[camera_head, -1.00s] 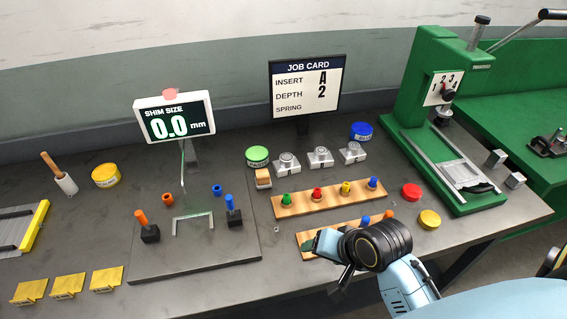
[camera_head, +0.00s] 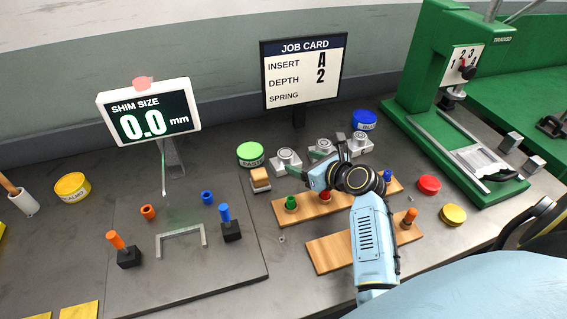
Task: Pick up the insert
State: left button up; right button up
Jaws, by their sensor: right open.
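Three silver metal inserts stand in a row at the back middle of the bench: a left one (camera_head: 286,161), a middle one (camera_head: 321,147) and a right one (camera_head: 361,143). Their letters are too small to read. The job card (camera_head: 303,72) reads insert A, depth 2; its spring line is blank. My right gripper (camera_head: 324,158) is open and empty over the row, close to the middle insert and partly covering it. I cannot tell whether it touches the insert. My left gripper is not in view.
Wooden racks with coloured pegs, a back one (camera_head: 283,211) and a front one (camera_head: 327,254), lie under my right arm. A green press (camera_head: 425,75) stands at right. A green tin (camera_head: 250,154) and a shim display (camera_head: 150,112) are to the left.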

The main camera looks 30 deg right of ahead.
aim_at(281, 152)
jog(key=b+x, duration=0.1)
jog(key=x, duration=0.4)
jog(key=shift+b+x, duration=0.85)
jog(key=shift+x, duration=2.25)
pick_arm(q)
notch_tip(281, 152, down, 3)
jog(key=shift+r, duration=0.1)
pick_arm(e)
jog(key=shift+r, duration=0.2)
jog(key=c, duration=1.5)
